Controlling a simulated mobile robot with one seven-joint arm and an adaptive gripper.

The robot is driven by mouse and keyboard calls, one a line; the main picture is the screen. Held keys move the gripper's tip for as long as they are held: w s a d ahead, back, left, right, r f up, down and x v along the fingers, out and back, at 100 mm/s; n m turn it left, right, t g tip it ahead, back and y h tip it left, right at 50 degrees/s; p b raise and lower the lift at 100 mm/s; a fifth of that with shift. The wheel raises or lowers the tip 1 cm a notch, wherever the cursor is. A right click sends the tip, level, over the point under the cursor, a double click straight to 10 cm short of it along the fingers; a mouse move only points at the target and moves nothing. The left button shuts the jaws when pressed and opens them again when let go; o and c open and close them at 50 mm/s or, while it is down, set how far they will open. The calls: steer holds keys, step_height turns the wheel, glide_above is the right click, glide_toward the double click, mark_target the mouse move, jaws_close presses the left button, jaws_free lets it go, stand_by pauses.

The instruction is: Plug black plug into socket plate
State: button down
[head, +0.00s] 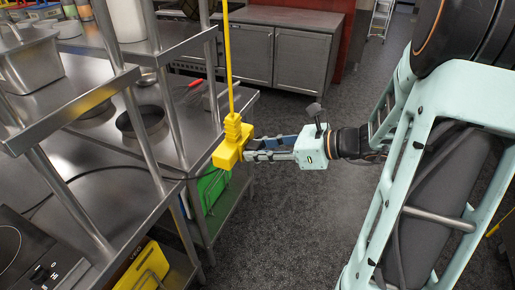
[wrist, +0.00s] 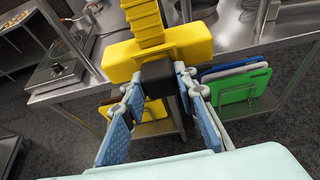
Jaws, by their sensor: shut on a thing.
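A yellow socket block (head: 229,152) hangs from a yellow cable (head: 229,70) beside the steel shelving; I take it as the socket plate. It also fills the upper middle of the wrist view (wrist: 195,52), with a ribbed yellow neck above. My gripper (head: 250,149) comes from the right and is shut on the black plug (wrist: 158,78). The plug sits between the blue finger pads, right in front of the yellow block's near face. It looks to be against that face; I cannot tell how deep it is in. The socket holes are hidden behind the plug.
A steel worktable (head: 88,190) with posts and an upper shelf stands close on the left. A black cable (head: 120,168) crosses it towards the block. Green boards (head: 212,190) stand on a lower shelf. The floor (head: 280,220) below my gripper is clear.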

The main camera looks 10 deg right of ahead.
steer(key=shift+s+d, duration=0.5)
steer(key=shift+d, duration=0.2)
steer(key=shift+w+a, duration=0.65)
steer(key=shift+a, duration=0.3)
stand_by(1.9)
steer(key=shift+s+d+p, duration=0.15)
steer(key=shift+d+p, duration=0.1)
steer(key=shift+p, duration=0.05)
steer(key=shift+s+d, duration=0.4)
steer(key=shift+d, duration=0.15)
steer(key=shift+s+d, duration=0.1)
steer(key=shift+d, duration=0.05)
stand_by(1.0)
steer(key=shift+w+a, duration=0.65)
steer(key=shift+a, duration=0.3)
stand_by(1.1)
steer(key=shift+s+d, duration=0.15)
steer(key=shift+d, duration=0.1)
